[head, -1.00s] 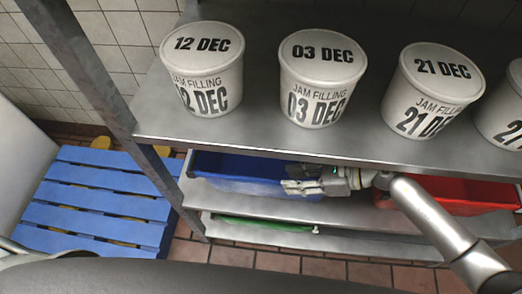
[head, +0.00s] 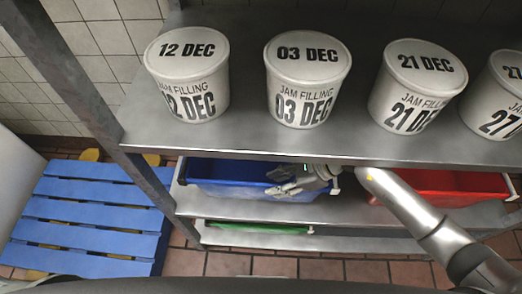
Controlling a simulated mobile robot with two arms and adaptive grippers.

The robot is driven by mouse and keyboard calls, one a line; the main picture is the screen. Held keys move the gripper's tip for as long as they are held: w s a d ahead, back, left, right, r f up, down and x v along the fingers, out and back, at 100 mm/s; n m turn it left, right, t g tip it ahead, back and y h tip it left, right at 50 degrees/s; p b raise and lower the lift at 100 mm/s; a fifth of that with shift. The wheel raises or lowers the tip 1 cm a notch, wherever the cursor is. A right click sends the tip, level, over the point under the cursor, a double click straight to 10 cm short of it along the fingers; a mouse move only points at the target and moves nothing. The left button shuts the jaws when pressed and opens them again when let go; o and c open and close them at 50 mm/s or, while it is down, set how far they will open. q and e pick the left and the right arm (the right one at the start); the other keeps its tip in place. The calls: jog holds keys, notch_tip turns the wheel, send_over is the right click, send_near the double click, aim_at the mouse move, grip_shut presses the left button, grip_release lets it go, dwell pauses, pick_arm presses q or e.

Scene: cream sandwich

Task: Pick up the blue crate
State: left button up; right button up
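The blue crate (head: 225,188) sits on the middle shelf of the metal rack, under the top shelf, whose edge hides its upper back part. My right gripper (head: 271,182) reaches in from the right at the crate's right end. Its two fingers point left and are spread apart, with crate blue showing between them. They overlap the crate in the picture; I cannot tell whether they touch it. My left gripper is not in view.
A red crate (head: 440,184) stands to the right on the same shelf. Several white jam filling tubs (head: 305,85) stand on the top shelf (head: 250,142). A green tray (head: 258,228) lies on the bottom shelf. A blue pallet (head: 85,215) is on the tiled floor at left.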

aim_at(257, 183)
jog(key=a+p, duration=0.1)
jog(key=a, duration=0.4)
jog(key=shift+a, duration=0.2)
jog(key=shift+w+a+f, duration=0.1)
jog(key=shift+a+f, duration=0.1)
jog(key=shift+f, duration=0.25)
grip_shut()
jog(key=shift+r, duration=0.15)
